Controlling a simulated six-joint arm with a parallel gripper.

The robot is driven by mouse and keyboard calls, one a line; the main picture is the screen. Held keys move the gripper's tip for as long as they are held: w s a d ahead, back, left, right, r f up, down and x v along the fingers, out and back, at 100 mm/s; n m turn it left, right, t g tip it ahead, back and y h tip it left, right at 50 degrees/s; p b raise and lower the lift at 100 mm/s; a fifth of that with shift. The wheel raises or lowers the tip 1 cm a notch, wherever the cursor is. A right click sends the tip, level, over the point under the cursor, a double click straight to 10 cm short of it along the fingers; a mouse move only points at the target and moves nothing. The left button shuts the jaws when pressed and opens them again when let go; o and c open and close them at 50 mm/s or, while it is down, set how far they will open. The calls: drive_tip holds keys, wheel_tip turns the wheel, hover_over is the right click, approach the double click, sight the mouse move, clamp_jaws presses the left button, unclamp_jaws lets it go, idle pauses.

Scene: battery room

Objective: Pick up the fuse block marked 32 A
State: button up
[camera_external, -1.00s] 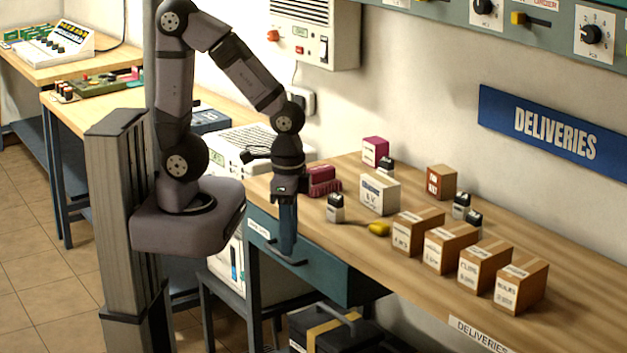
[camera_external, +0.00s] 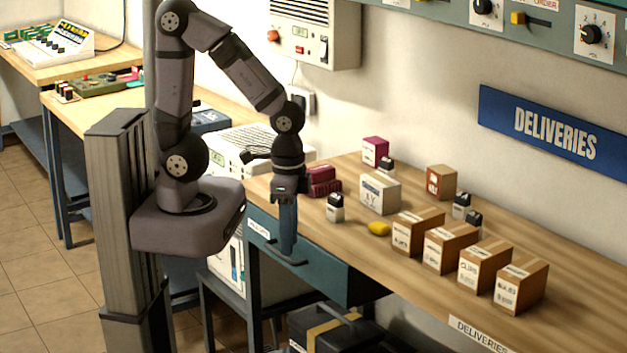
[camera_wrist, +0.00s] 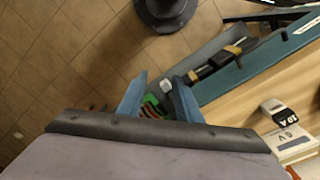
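Several small black-and-white fuse blocks stand on the wooden bench: one alone near the front edge (camera_external: 335,207), one farther back by the pink box (camera_external: 386,168), and a pair (camera_external: 461,205) behind the cartons. Their markings are too small to read in the outside view, so I cannot tell which is 32 A. In the wrist view, one block (camera_wrist: 280,112) at the right has a partly legible label ending in A. My gripper (camera_external: 288,258) points down in front of the bench's left end. In the wrist view its two blue fingers (camera_wrist: 160,82) are apart, with nothing held between them.
A row of brown cartons (camera_external: 485,268) stands on the right. A white box (camera_external: 380,193), dark red box (camera_external: 322,181) and yellow item (camera_external: 378,228) lie near the lone block. The teal drawer front (camera_external: 320,270) is close to my gripper. The bench's far right is clear.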

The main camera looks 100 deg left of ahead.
drive_tip(key=o, duration=0.6)
drive_tip(key=shift+c, duration=0.2)
